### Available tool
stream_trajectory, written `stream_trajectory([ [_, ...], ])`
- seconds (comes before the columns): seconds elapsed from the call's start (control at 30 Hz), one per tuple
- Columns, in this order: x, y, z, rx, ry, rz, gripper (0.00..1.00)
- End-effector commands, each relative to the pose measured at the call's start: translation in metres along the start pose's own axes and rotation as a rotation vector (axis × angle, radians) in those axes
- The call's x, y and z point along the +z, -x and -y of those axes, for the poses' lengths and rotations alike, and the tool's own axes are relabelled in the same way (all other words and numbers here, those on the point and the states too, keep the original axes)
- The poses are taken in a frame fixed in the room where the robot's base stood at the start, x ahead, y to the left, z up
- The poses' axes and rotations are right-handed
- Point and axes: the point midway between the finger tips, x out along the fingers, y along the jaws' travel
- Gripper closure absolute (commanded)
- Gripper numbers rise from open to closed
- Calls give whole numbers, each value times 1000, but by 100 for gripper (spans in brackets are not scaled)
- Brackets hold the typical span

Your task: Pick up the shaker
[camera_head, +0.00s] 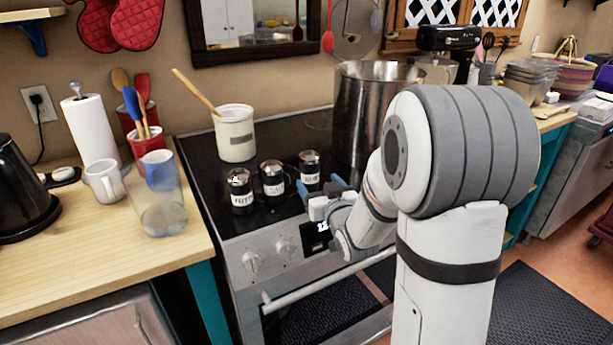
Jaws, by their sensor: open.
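Three black shakers with silver tops and white labels stand upright on the black stovetop. The left shaker (240,191) seems to read "pepper". The middle shaker (272,178) seems to read "salt". The right shaker (309,170) has a label I cannot read clearly. My gripper (320,187) is open, with blue fingertips, at the stove's front edge. It is just in front of the right shaker and to the right of the middle one. It looks empty, and I cannot tell whether a finger touches a shaker.
A large steel pot (365,110) stands behind my arm. A white crock (235,134) with a wooden spoon is behind the shakers. A glass pitcher (164,205), white mug (104,180) and black kettle (20,195) stand on the left wooden counter. The oven handle (300,288) juts out below.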

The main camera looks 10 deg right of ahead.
Motion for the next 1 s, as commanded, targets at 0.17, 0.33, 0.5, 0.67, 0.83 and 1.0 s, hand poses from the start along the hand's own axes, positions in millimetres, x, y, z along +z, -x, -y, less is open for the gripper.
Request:
stream_trajectory([
  [0.17,-1,-18,0,-5,-2,-12,27],
  [0.33,-1,-39,0,-3,-2,-10,27],
  [0.5,-1,-64,-1,-4,-2,-10,27],
  [0.67,-1,-76,-1,-3,-2,-10,27],
  [0.83,0,-77,-1,-2,-2,-10,27],
  [1.0,0,-76,-2,-2,-2,-10,38],
])
